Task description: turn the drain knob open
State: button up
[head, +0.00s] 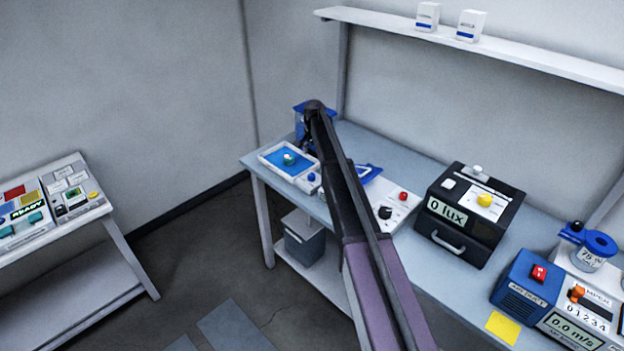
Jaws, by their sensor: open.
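A small blue knob (311,177) sits on a white block at the right front corner of a shallow white tray with a blue inside (272,156). It looks like the drain knob, but its turned position is too small to read. A small green and white piece with a red spot (290,159) is in the tray. My arm reaches from the bottom of the view to the table's far left end. My gripper (309,146) is open, small and dark, pointing down near the tray's back right edge, behind the knob. Its fingertips are hard to make out.
A blue stand (299,122) is close behind my gripper. Right of my arm are a white panel with a red button and black knob (394,208), then a black lux box (470,215). A grey bin (304,238) is on the lower shelf. A side table (62,205) stands left.

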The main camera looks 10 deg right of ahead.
aim_at(312, 175)
jog(key=shift+w+a+f+b, duration=0.1)
jog(key=shift+f+b, duration=2.3)
jog(key=shift+f, duration=0.15)
jog(key=shift+w+a+f+b, duration=0.1)
jog(key=shift+f+b, duration=2.3)
jog(key=shift+f, duration=0.15)
jog(key=shift+s, duration=0.1)
grip_shut()
